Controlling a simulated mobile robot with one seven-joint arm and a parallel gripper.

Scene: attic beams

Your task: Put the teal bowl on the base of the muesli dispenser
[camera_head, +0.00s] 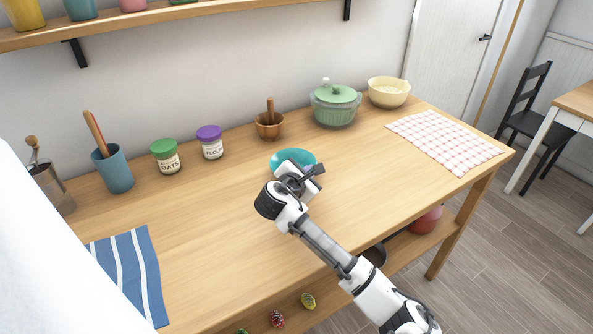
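The teal bowl (290,155) is in the middle of the wooden table, partly hidden behind my gripper. My gripper (316,172) is over the bowl's near right side, with the arm reaching in from the lower right. Its dark fingers overlap the bowl in the picture. I cannot tell whether they touch the bowl or whether they are open or shut. I see no muesli dispenser that I can make out in this view.
Behind stand an oats jar (167,157), a flour jar (210,142), a mortar (269,126) and a green pot (335,106). A cream bowl (389,92) and checked cloth (445,140) are right. A striped cloth (130,270) lies left. The table's front middle is clear.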

